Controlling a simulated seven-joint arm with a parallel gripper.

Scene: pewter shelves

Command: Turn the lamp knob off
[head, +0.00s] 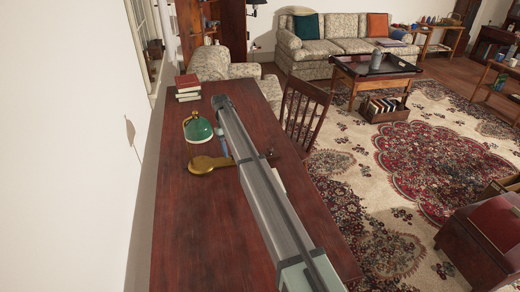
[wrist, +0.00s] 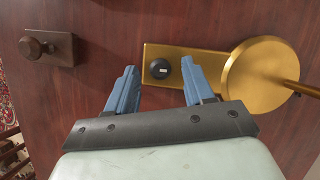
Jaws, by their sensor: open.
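The lamp has a green shade (head: 198,129) and a brass base (head: 203,164) on the dark red desk. In the wrist view its round brass base (wrist: 250,80) joins a brass plate (wrist: 185,52). A small black knob (wrist: 160,68) with a pale mark sits on the plate. My gripper (wrist: 158,68) is open, with its blue fingers apart. The knob appears between the fingertips, closer to the right one; I cannot tell whether they touch. In the head view my arm hides most of the gripper and the knob; a blue part shows beside the lamp.
A wooden block with a dark round knob (wrist: 30,47) lies left of the plate in the wrist view. The curved brass lamp stem (wrist: 300,88) rises at right. Books (head: 187,88) are stacked at the desk's far left corner. A wooden chair (head: 304,112) stands at the desk's right edge.

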